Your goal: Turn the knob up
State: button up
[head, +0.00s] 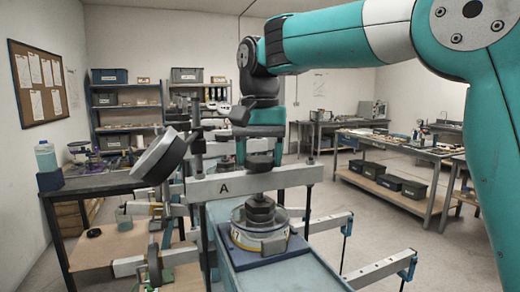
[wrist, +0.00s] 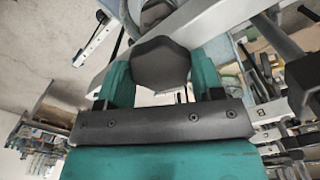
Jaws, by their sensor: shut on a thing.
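A dark faceted knob (wrist: 160,63) sits between the two teal fingers of my gripper (wrist: 160,80) in the wrist view. My gripper is shut on it. In the head view my gripper (head: 259,150) points down behind a pale bar marked A (head: 225,187), with the dark knob (head: 260,160) showing between its fingers. The bar hides what is directly below the knob.
A round clear-rimmed piece with a dark stepped top (head: 262,230) stands on a blue block in front of the bar. A dark drum-shaped head (head: 158,155) leans at the left. Pale bars (head: 380,269) stick out low on the right. Open floor lies beyond.

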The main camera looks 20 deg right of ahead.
jog(key=n+p, duration=0.2)
jog(key=n, duration=0.2)
jog(key=shift+r+n, duration=0.15)
jog(key=shift+n, duration=0.15)
jog(key=n+p, duration=0.1)
jog(key=n, duration=0.2)
jog(key=shift+n+p, duration=0.3)
jog(key=shift+p, duration=0.05)
jog(key=n+p, duration=0.1)
jog(key=n, duration=0.3)
jog(key=shift+n+p, duration=0.3)
jog(key=n+p, duration=0.1)
jog(key=n, duration=0.2)
jog(key=shift+n, duration=0.3)
jog(key=n+p, duration=0.1)
jog(key=n, duration=0.3)
jog(key=shift+n, duration=0.3)
jog(key=n+p, duration=0.1)
jog(key=n, duration=0.2)
jog(key=shift+n, duration=0.3)
jog(key=n+p, duration=0.1)
jog(key=n, duration=0.3)
jog(key=shift+n, duration=1.9)
